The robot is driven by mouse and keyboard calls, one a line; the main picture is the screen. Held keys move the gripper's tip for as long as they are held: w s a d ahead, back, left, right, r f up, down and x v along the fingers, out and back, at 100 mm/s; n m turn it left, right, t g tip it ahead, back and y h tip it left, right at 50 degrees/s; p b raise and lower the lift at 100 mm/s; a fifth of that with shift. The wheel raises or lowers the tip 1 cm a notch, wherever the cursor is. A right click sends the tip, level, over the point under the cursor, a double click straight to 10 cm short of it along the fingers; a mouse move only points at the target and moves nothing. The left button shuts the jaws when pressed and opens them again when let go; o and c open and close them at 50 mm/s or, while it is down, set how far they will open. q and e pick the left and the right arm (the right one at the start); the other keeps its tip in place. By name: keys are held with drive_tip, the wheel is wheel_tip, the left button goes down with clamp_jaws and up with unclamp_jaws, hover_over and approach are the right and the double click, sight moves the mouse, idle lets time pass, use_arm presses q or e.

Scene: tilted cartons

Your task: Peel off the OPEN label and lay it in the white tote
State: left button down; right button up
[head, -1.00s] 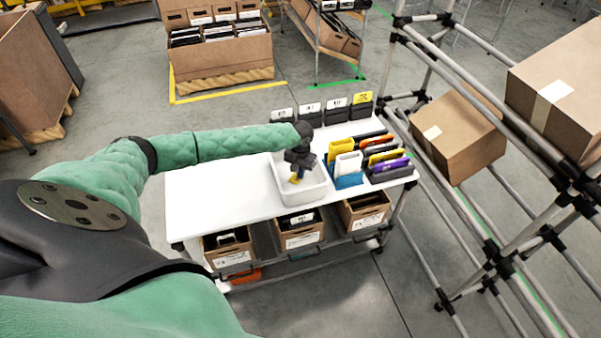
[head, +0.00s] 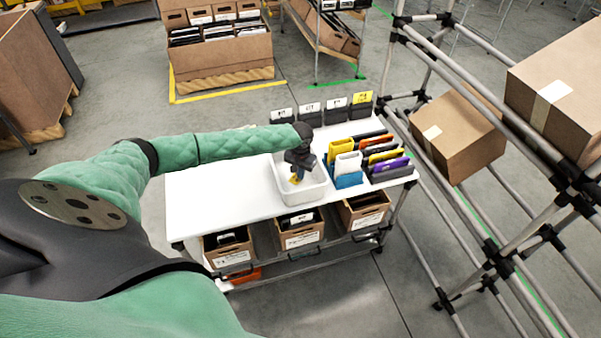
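The white tote (head: 318,189) stands on the white table, left of the rows of coloured folders. My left gripper (head: 297,177) points down inside the tote, near its far left part. A small yellow piece (head: 294,180) shows at the fingertips; it may be the OPEN label, but no writing on it is readable. I cannot tell whether the fingers grip it or it lies on the tote floor. My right gripper is out of view.
Coloured folders (head: 347,164) stand upright right of the tote. Black holders with white cards and one yellow card (head: 362,97) line the table's back edge. The white table (head: 220,195) is clear on the left. A pipe rack with cartons (head: 455,135) stands at right.

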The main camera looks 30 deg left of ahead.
use_arm(q)
drive_tip(key=shift+f, duration=0.1)
idle(0.3)
drive_tip(key=c, duration=1.6)
unclamp_jaws()
